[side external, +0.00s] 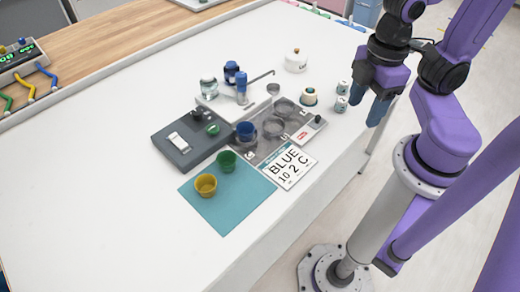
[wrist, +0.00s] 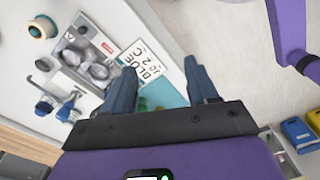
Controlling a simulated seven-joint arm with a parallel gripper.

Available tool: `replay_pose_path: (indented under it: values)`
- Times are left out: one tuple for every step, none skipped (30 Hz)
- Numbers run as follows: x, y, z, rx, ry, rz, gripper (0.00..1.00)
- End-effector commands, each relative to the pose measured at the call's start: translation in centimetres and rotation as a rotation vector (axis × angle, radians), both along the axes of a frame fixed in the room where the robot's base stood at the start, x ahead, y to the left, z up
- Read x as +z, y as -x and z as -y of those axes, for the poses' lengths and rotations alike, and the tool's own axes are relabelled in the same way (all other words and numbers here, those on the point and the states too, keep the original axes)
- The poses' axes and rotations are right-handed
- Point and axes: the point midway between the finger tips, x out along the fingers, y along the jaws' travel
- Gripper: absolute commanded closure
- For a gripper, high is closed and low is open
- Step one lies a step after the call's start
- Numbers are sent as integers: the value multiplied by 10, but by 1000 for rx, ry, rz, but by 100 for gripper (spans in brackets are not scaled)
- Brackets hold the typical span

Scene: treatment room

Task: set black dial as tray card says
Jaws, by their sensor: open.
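The card (side external: 289,165) reads "BLUE 10 2 C" and lies at the near right end of the grey metal tray (side external: 262,150); it also shows in the wrist view (wrist: 140,68). A small black dial (side external: 318,119) sits on a light unit with a red label at the tray's right; it also shows in the wrist view (wrist: 83,30). Its setting is too small to read. Another dark knob (side external: 196,114) is on the dark grey box (side external: 190,145). My gripper (side external: 372,108) is open and empty, high beyond the table's right edge, apart from both; its fingers show in the wrist view (wrist: 160,66).
A blue cup (side external: 245,133) stands at the tray. Green (side external: 227,161) and yellow (side external: 206,185) cups stand on a teal mat (side external: 230,205). Jars, a tape roll (side external: 309,96) and small vials (side external: 342,95) stand behind and right. The table's left front is clear.

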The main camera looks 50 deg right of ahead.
Motion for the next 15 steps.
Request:
replay_pose_path:
  values:
    - [0,0,0,-1,0,0,42]
    - [0,-2,-1,-2,-2,0,42]
    - [1,-4,-4,-6,-6,-1,42]
    - [1,-8,-7,-11,-10,-1,42]
    - [2,-12,-12,-17,-16,0,42]
    - [3,-20,-19,-27,-26,-1,42]
    - [4,-28,-25,-35,-36,0,42]
    - [5,-37,-32,-45,-47,2,42]
    - [7,-51,-42,-59,-64,5,42]
    - [7,-63,-50,-70,-78,8,42]
    - [8,-76,-57,-84,-92,13,42]
    - [9,-93,-67,-100,-111,20,42]
    - [9,-107,-73,-112,-126,26,42]
    - [9,-121,-79,-123,-139,32,42]
    - [8,-140,-86,-140,-157,43,42]
